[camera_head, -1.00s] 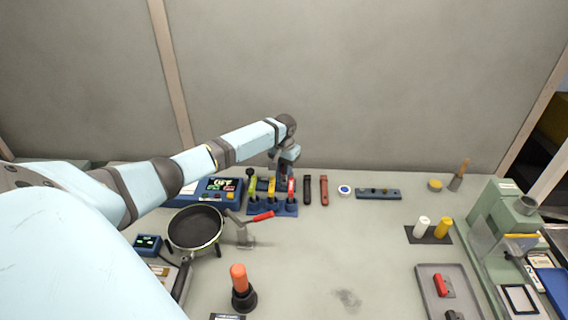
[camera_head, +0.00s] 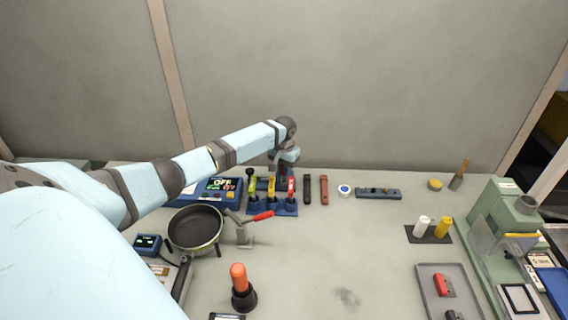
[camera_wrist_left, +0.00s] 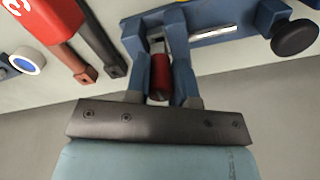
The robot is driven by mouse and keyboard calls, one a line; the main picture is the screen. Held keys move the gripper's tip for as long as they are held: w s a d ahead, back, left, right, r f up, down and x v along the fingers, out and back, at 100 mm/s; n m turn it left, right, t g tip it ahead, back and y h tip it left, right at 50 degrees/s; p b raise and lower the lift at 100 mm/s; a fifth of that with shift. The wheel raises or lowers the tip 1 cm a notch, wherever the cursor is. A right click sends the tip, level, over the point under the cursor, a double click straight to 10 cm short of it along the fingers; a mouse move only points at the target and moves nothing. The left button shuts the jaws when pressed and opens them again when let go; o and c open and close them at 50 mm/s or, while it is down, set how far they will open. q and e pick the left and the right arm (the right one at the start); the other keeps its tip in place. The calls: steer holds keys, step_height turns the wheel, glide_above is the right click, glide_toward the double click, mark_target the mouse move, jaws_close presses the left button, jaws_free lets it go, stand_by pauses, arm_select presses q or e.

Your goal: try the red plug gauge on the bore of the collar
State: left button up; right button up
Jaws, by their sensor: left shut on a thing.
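My left gripper (camera_head: 284,168) is low behind the blue rack (camera_head: 285,210) at the back of the table. In the left wrist view its fingers (camera_wrist_left: 160,80) are shut on a short dark red cylinder (camera_wrist_left: 160,76), apparently the red plug gauge. Its far end is hidden between the fingers, beside a blue slotted base (camera_wrist_left: 215,32). The rack carries upright yellow-green, yellow and red (camera_head: 291,188) pieces. I cannot pick out the collar with certainty. My right gripper is out of view.
A black pan (camera_head: 196,228) with a red handle stands left of centre. An orange-topped post (camera_head: 238,278) is in front. Black and red bars (camera_head: 323,190) lie right of the rack. A grey tray (camera_head: 428,300) is at right. The middle of the table is clear.

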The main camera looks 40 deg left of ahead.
arm_select(q)
steer(key=shift+f, duration=0.45)
stand_by(1.0)
step_height(320, 180, up, 4)
steer(key=p, duration=0.3)
steer(key=shift+f+p, duration=0.2)
steer(key=shift+p, duration=0.2)
steer(key=shift+r+p, duration=0.95)
steer(key=shift+p, duration=0.1)
steer(key=shift+r+p, duration=0.8)
steer(key=shift+p, duration=0.1)
